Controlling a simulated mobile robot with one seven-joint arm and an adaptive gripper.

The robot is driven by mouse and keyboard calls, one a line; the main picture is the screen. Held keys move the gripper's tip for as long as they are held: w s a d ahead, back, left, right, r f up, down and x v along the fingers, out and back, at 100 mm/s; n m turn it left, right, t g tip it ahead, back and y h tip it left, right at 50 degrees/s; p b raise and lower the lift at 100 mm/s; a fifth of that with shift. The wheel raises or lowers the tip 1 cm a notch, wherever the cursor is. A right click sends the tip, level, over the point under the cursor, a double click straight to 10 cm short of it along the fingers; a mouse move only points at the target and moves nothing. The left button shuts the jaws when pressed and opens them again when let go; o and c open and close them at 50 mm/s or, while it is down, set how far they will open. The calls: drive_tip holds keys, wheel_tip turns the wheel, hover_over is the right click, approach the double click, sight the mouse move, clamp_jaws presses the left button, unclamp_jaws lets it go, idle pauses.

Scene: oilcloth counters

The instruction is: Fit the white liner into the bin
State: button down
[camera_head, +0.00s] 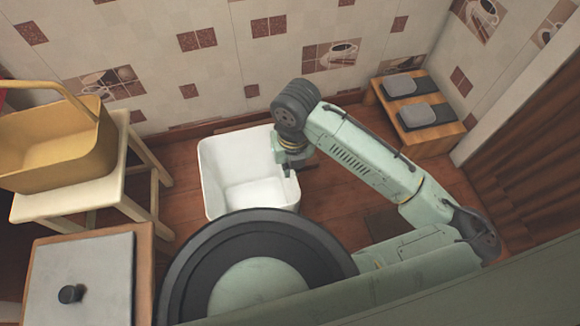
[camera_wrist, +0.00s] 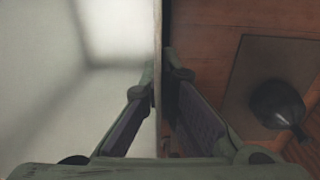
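The white liner (camera_head: 222,161) is an open, box-shaped tub standing on the wooden floor, left of my arm. My gripper (camera_head: 292,170) points down at its right wall. In the wrist view the liner's pale inside (camera_wrist: 55,90) fills the left, and its thin wall runs upright between my two fingertips (camera_wrist: 160,82). The fingers lie close against both sides of the wall and look shut on it. A mustard-yellow open container with a raised handle, which looks like the bin (camera_head: 60,150), stands on a cream stool at the left. Its floor is partly hidden.
The cream stool (camera_head: 75,205) stands left of the liner. A wooden board with a grey lidded top (camera_head: 85,285) is at lower left. A low wooden stand (camera_head: 430,138) with grey pads is at the back right. A dark mat holds a dark round object (camera_wrist: 280,105).

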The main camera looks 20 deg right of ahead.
sight(290, 184)
drive_tip(key=shift+f+b, duration=3.8)
drive_tip(key=shift+f, duration=0.45)
drive_tip(key=c, duration=2.3)
unclamp_jaws()
drive_tip(key=o, duration=0.6)
drive_tip(key=shift+r, duration=0.1)
